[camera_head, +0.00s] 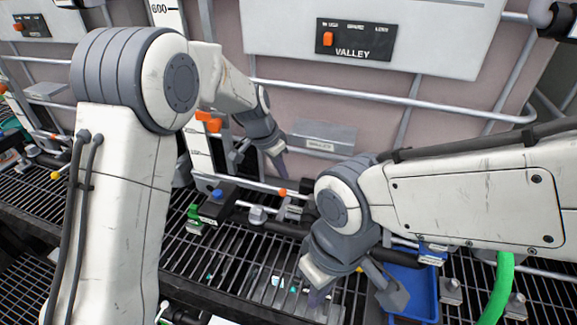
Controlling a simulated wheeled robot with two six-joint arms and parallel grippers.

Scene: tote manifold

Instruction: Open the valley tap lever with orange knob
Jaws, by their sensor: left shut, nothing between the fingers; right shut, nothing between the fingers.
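The VALLEY label plate (354,40) is on the front of the pinkish tote (330,120) at upper middle. Below that tote, a small orange knob (282,192) shows among the pipe fittings; its lever is too small to make out clearly, so I cannot tell its angle. My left gripper (257,158) is shut and empty, above and a little left of the orange knob, apart from it in the picture. My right gripper (350,297) is shut and empty, lower and to the right, over the grating. My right wrist hides part of the fittings beside the knob.
A black fitting with a blue knob (217,194) and a green piece (194,212) sit left of the orange knob. A metal rail (340,92) crosses the tote. A blue tray (412,285) and a green hose (500,290) are at lower right. Slatted grating (235,262) lies below.

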